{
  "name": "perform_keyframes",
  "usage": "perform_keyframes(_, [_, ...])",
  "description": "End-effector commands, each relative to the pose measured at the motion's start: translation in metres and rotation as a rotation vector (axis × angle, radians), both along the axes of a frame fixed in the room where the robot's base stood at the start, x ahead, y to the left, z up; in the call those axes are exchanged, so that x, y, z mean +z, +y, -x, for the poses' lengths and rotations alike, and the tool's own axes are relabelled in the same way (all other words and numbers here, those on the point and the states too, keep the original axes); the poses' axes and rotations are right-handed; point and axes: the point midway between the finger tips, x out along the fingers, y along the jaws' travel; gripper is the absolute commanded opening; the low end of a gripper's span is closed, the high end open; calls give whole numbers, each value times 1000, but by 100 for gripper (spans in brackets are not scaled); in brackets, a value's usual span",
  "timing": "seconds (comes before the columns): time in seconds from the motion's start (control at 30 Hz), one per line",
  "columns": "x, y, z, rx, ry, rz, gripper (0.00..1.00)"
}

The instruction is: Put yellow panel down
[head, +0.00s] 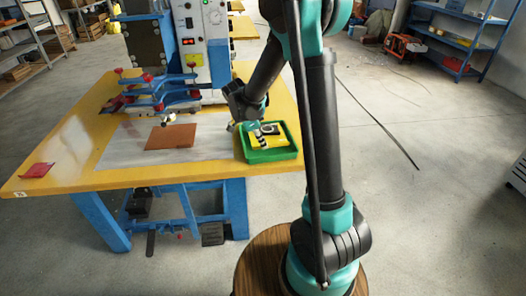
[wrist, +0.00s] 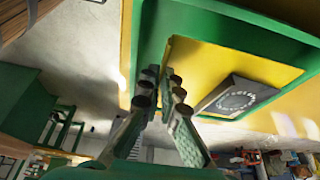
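The yellow panel (head: 277,141) is at the green tray (head: 272,156) on the right part of the yellow-edged table. It carries a grey plate with a ring of pale dots, clear in the wrist view (wrist: 238,97). My gripper (head: 259,131) reaches down to the panel's left side. In the wrist view the fingers (wrist: 162,88) are close together at the panel's edge (wrist: 205,62), and they look shut on it. The tray's green rim (wrist: 215,20) runs behind the panel. I cannot tell whether the panel rests on the tray floor.
A brown sheet (head: 171,137) lies on the table's pale middle, left of the tray. Behind it stands a machine with blue and red clamp arms (head: 160,88). A small red piece (head: 38,170) lies near the left table corner. Pale table surface is clear around the sheet.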

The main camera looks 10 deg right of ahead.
Motion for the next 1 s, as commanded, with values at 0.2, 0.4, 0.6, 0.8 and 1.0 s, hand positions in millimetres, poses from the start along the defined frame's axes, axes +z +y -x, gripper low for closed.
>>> perform_keyframes(0.2, [-22, 0, 0, 0, 0, 0, 0])
perform_keyframes(0.4, [-40, 0, 0, 0, 0, 0, 0])
perform_keyframes(0.6, [-41, 0, 0, 0, 0, 0, 0])
perform_keyframes(0.8, [-42, 0, 0, 0, 0, 0, 10])
perform_keyframes(1.0, [-42, 0, 0, 0, 0, 0, 14])
